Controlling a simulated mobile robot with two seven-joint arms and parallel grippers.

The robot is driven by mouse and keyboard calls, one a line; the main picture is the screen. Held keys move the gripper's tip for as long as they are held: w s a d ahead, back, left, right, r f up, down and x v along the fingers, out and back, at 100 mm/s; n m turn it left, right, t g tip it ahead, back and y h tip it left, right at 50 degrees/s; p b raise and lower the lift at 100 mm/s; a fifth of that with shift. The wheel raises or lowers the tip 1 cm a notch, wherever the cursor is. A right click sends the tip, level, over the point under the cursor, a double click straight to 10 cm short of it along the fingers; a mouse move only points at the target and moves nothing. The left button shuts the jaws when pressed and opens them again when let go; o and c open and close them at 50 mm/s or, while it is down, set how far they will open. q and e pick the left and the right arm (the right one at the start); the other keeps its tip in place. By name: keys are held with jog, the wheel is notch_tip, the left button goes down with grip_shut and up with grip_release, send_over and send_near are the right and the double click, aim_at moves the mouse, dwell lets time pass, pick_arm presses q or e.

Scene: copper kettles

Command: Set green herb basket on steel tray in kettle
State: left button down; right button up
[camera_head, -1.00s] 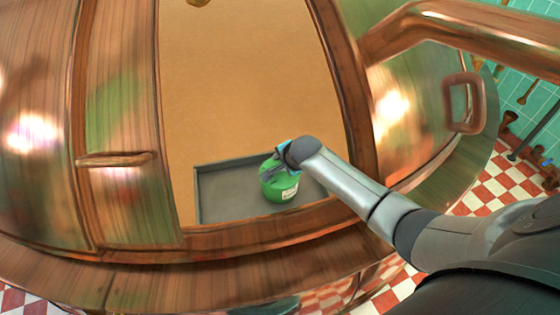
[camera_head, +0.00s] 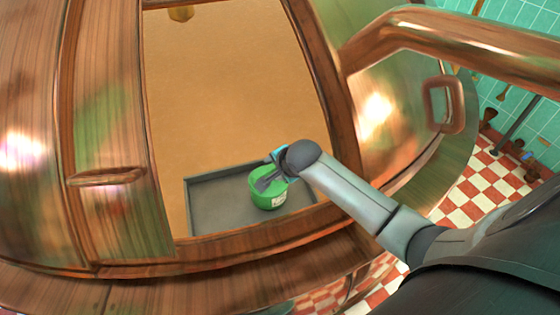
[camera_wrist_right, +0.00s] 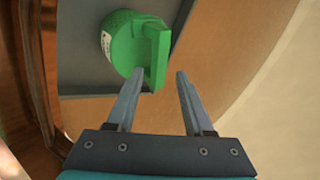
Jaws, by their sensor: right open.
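The green herb basket (camera_head: 268,192) stands upright on the grey steel tray (camera_head: 216,208) inside the copper kettle, in the head view. A pale label shows on its side. My right gripper (camera_head: 266,180) reaches in through the kettle opening at the basket's top. In the right wrist view my right gripper (camera_wrist_right: 154,84) is open, its fingers pointing at the basket's handle (camera_wrist_right: 155,55). One fingertip overlaps the handle's lower end; whether they touch I cannot tell. Nothing is held between the fingers. The basket body (camera_wrist_right: 122,40) lies beyond the fingertips. My left gripper is not in view.
The kettle's wooden-looking frame (camera_head: 330,90) edges the opening on the right, and its lower sill (camera_head: 230,247) runs below the tray. A thick copper pipe (camera_head: 440,30) crosses at upper right. The tray's left part is bare. A red-and-white checked floor lies outside.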

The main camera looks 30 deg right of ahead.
jog(key=shift+p+v, duration=0.6)
jog(key=shift+v, duration=2.15)
